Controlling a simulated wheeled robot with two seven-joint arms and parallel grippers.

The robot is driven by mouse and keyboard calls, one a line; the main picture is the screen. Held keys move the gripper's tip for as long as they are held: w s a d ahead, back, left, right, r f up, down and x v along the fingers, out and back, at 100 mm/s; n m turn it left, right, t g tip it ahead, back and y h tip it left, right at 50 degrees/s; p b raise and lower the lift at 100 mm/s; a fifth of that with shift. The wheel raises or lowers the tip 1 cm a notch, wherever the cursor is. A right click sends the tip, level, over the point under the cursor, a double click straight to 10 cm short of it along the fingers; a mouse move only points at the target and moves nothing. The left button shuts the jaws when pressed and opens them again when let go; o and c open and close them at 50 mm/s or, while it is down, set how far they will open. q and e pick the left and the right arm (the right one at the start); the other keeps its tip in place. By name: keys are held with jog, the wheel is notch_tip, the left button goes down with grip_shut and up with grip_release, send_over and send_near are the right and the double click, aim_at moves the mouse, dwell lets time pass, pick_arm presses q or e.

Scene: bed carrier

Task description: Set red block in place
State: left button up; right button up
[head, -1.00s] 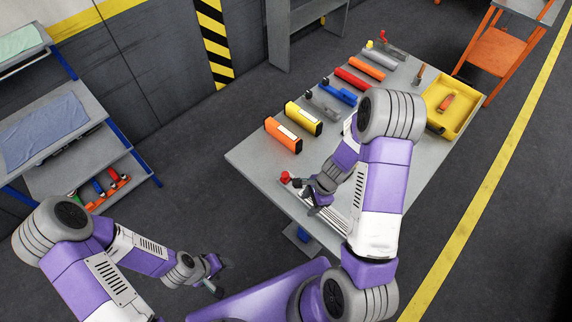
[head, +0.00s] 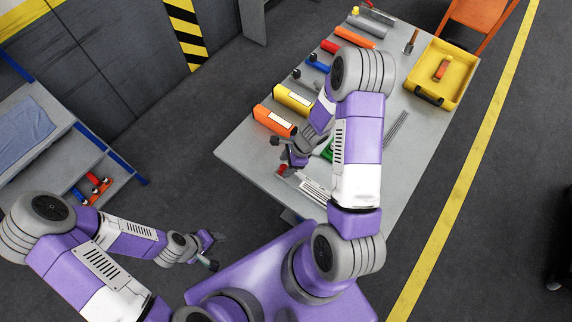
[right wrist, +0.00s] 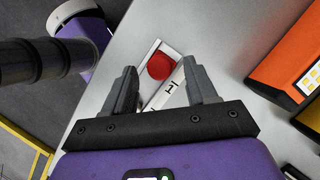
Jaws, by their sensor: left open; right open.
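A red round-topped piece (head: 282,170) stands on a pale metal strip (head: 312,189) near the table's near-left corner. In the right wrist view the red piece (right wrist: 160,66) shows as a disc between and beyond the fingertips, apart from them. My right gripper (head: 291,152) is open and empty, just beyond the red piece in the head view; its fingers show in the right wrist view (right wrist: 160,82). My left gripper (head: 211,251) is open and empty, low over the floor left of the table. Another red block (head: 330,46) lies in the row of coloured pieces.
On the grey table (head: 245,150) an orange block (head: 273,120) and a yellow block (head: 293,98) lie near the right gripper. A yellow tray (head: 462,70) sits at the far right. A shelf rack (head: 98,160) with small coloured parts stands at the left.

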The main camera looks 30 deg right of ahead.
jog(key=shift+a+f, duration=0.15)
jog(key=shift+f, duration=0.15)
grip_shut()
dwell(0.3)
